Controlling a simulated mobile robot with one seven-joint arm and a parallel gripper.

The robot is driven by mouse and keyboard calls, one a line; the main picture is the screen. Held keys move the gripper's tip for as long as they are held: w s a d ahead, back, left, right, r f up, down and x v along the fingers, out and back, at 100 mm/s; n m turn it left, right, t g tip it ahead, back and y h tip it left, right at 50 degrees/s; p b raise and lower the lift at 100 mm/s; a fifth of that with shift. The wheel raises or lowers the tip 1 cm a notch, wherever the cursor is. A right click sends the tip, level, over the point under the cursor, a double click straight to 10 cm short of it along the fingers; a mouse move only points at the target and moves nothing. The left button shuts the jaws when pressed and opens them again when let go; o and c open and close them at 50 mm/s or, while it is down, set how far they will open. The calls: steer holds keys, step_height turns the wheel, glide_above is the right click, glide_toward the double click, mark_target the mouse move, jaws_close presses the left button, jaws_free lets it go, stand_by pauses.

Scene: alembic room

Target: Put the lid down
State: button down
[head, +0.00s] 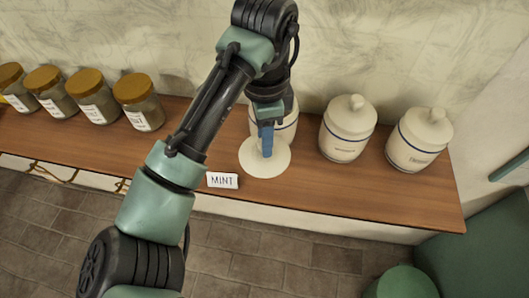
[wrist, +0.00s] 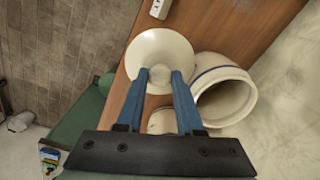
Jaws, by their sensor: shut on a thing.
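My gripper (head: 266,146) has blue fingers shut on the knob of a round cream lid (head: 250,160). In the wrist view, the fingertips (wrist: 160,76) pinch the knob at the middle of the lid (wrist: 160,46). The lid is roughly level over the wooden shelf, in front of a white jar with a blue band (head: 289,130). The wrist view shows this jar (wrist: 232,108) with its mouth open and uncovered, right of the lid. I cannot tell whether the lid touches the shelf.
A MINT card (head: 222,181) stands left of the lid on the shelf (head: 330,192). Two lidded white jars (head: 346,130) (head: 418,140) stand to the right. Several brown-lidded glass jars (head: 139,104) stand at left. The shelf's front edge is close to the lid.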

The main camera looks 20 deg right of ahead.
steer(key=f, duration=0.2)
steer(key=f+p, duration=0.1)
steer(key=f, duration=0.2)
steer(key=shift+s+a+f, duration=0.15)
steer(key=shift+a+f, duration=0.05)
steer(key=shift+f, duration=0.05)
steer(key=shift+d+f+p, duration=0.1)
steer(key=shift+f+p, duration=0.2)
steer(key=shift+p, duration=0.2)
steer(key=shift+w+f, duration=0.2)
steer(key=shift+f, duration=0.05)
steer(key=shift+f, duration=0.2)
steer(key=c, duration=0.5)
jaws_free()
steer(key=shift+c, duration=0.2)
steer(key=shift+r, duration=0.1)
step_height(320, 180, up, 12)
steer(key=shift+d+r+b, duration=0.1)
steer(key=shift+b, duration=0.65)
